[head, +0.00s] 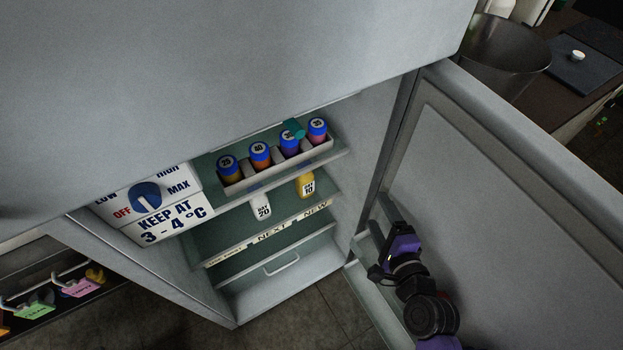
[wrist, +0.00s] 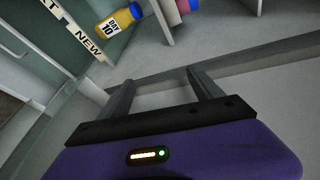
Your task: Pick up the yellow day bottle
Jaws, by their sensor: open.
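The yellow day bottle (head: 306,185), labelled DAY 10, stands on the lower shelf of the open fridge, near its right end, in the head view. In the wrist view the yellow bottle (wrist: 118,22) shows at the top, tilted in the picture, with a blue cap and beside the NEW strip. My gripper (head: 384,260) is open and empty, to the right of and lower than the bottle in the head view, in front of the open door. In the wrist view its two fingers (wrist: 163,82) are spread, with nothing between them, apart from the bottle.
A white bottle (head: 261,208), labelled DAY 20, stands left of the yellow one. Above, a white rack (head: 281,173) holds several blue-capped bottles. The open door (head: 510,220) stands to the right, close behind my arm. A dial panel (head: 160,205) is at left.

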